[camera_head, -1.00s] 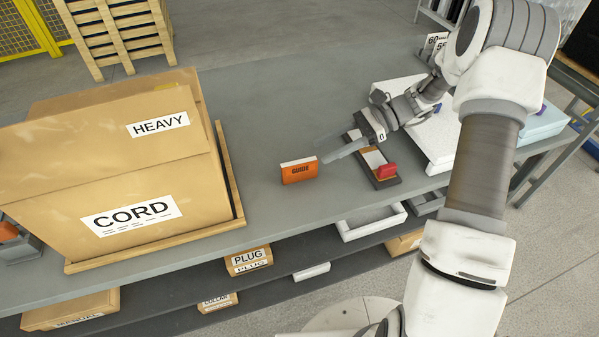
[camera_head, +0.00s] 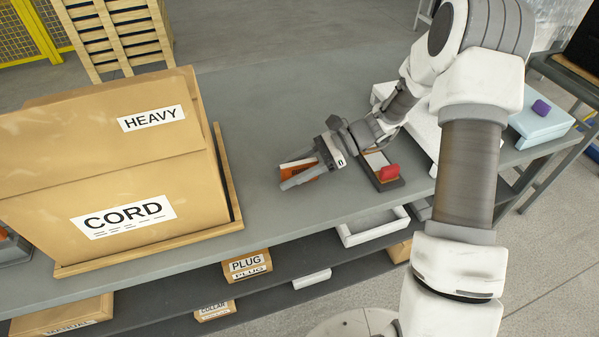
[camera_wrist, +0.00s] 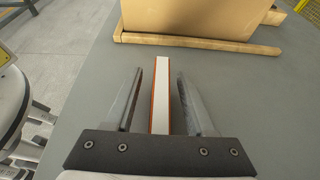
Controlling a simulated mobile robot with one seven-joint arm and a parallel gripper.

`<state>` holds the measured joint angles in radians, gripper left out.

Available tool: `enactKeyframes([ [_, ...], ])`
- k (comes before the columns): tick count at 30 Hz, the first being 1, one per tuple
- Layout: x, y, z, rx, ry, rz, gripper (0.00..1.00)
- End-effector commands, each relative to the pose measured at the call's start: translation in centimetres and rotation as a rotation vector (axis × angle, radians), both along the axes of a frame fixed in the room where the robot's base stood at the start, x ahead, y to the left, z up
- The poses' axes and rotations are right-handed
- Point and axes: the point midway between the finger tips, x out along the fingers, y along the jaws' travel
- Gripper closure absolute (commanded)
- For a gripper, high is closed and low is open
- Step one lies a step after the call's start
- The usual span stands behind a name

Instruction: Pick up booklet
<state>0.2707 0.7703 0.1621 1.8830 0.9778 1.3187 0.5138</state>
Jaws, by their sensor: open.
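The booklet (camera_head: 297,164) is small and orange with a white page edge, standing upright on the grey table. In the wrist view the booklet (camera_wrist: 160,97) shows edge-on between the two fingers, with a gap on each side. My gripper (camera_head: 297,172) is open around the booklet, one finger on each side of it. It also shows open in the wrist view (camera_wrist: 162,90). The near finger and the gripper body hide part of the booklet's front in the head view.
A large CORD box (camera_head: 110,165) on a wooden pallet (camera_head: 150,255) stands left of the booklet. A dark tray (camera_head: 388,184) with a red object (camera_head: 389,172) lies right of my gripper. The table (camera_head: 270,110) behind the booklet is clear.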

Motion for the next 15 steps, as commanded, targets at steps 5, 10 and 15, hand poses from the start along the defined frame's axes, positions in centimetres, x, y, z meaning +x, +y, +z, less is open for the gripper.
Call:
enactKeyframes([
  [5, 0.01, -0.03, 0.03, 0.000, 0.000, 0.000, 0.63],
  [10, 0.01, -0.04, 0.03, 0.001, 0.000, 0.000, 0.94],
  [15, 0.01, -0.05, 0.02, 0.001, 0.000, 0.000, 1.00],
])
